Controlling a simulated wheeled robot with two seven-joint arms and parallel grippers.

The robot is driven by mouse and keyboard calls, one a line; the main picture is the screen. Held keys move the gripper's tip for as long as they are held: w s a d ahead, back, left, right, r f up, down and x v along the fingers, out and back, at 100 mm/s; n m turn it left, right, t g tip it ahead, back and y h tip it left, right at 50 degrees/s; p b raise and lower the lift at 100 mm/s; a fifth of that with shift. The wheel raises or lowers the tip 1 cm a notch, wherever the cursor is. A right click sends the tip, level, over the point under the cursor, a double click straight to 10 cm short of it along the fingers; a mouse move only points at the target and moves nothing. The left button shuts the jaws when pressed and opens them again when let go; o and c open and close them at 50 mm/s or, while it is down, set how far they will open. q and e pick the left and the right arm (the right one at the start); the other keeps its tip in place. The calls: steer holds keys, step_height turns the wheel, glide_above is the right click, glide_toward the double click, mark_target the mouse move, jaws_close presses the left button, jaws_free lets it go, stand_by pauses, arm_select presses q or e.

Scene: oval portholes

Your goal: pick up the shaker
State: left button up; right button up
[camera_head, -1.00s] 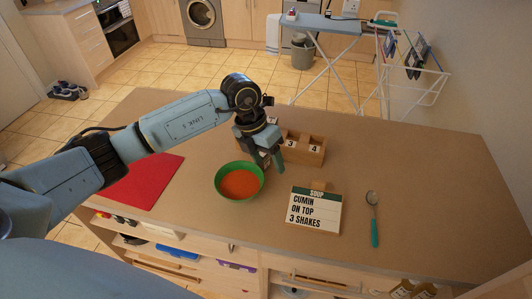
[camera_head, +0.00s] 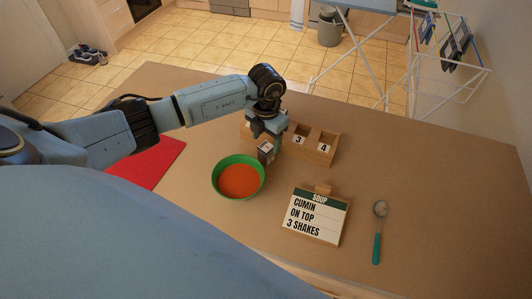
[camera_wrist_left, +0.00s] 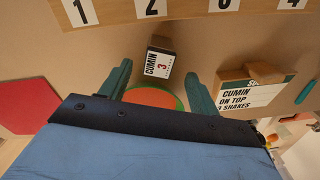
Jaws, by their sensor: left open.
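The shaker (camera_head: 266,152) is a small dark block with a white label, behind and right of the green bowl. In the left wrist view the shaker (camera_wrist_left: 160,60) shows its label, "CUMIN 3". My left gripper (camera_head: 271,141) is above and just behind the shaker in the head view and hides part of it. In the left wrist view the open fingers (camera_wrist_left: 159,72) are wide apart, with the shaker just beyond the tips, between their lines. The fingers do not hold it. My right gripper is in no view.
The green bowl (camera_head: 238,177) of orange soup is close to the shaker. A wooden rack (camera_head: 323,153) with numbered slots stands behind the gripper. A sign (camera_head: 315,215) reads "CUMIN ON TOP 3 SHAKES". A spoon (camera_head: 377,235) lies right, a red mat (camera_head: 150,165) left.

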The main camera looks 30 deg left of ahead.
mark_target(266, 146)
arm_select(q)
step_height(266, 146, down, 4)
steer(key=shift+f+p, duration=0.25)
steer(key=shift+p, duration=0.15)
steer(key=shift+f, duration=0.2)
steer(key=shift+a, duration=0.1)
steer(key=shift+c, duration=0.4)
steer(key=c, duration=1)
steer(key=shift+c, duration=0.5)
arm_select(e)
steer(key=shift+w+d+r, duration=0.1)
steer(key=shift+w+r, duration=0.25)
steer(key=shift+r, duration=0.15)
arm_select(q)
steer(key=shift+w+r, duration=0.1)
